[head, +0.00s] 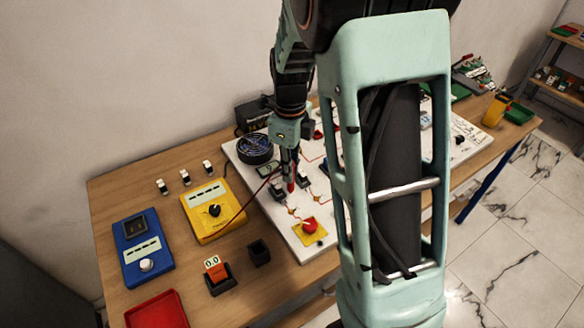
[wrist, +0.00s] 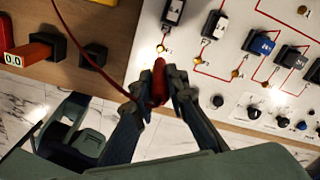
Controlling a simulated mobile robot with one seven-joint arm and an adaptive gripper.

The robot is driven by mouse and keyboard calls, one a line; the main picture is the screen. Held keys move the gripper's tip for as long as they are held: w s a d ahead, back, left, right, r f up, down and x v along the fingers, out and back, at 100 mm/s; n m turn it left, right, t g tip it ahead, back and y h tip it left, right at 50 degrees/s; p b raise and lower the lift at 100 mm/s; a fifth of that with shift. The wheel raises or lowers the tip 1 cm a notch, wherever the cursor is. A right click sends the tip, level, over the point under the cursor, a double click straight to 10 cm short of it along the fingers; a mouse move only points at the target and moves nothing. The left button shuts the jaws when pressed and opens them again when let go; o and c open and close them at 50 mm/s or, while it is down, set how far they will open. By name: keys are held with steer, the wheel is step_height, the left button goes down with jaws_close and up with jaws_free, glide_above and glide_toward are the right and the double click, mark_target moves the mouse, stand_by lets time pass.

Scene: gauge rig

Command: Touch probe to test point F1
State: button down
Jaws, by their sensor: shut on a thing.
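My gripper (head: 288,160) is above the white board (head: 240,158), pointing down. Its fingers are shut on the red probe (wrist: 158,80), which also shows in the head view (head: 291,186). A thin red lead (wrist: 72,35) runs from the probe; in the head view it leads towards the yellow meter (head: 202,229). In the wrist view, brass test points sit along red traces, one (wrist: 161,48) just beyond the probe and another (wrist: 205,62) to its right. Their labels are too small to read, so I cannot tell which is F1. The probe's tip is hidden; contact cannot be told.
A blue meter (head: 142,260), a red tray (head: 157,312), an orange block showing 0.0 (head: 214,266) and a black holder (head: 259,252) stand left of the board. A red knob on a yellow plate (head: 309,226) and several black switch blocks (wrist: 214,25) rise from the board.

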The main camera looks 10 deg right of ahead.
mark_target(291, 189)
steer(key=shift+f+b, duration=2.2)
steer(key=shift+f, duration=1.65)
step_height(291, 189, up, 6)
steer(key=p, duration=0.4)
steer(key=shift+f+p, duration=0.25)
steer(key=shift+p, duration=0.1)
steer(key=shift+r+p, duration=0.3)
steer(key=shift+r, duration=1.05)
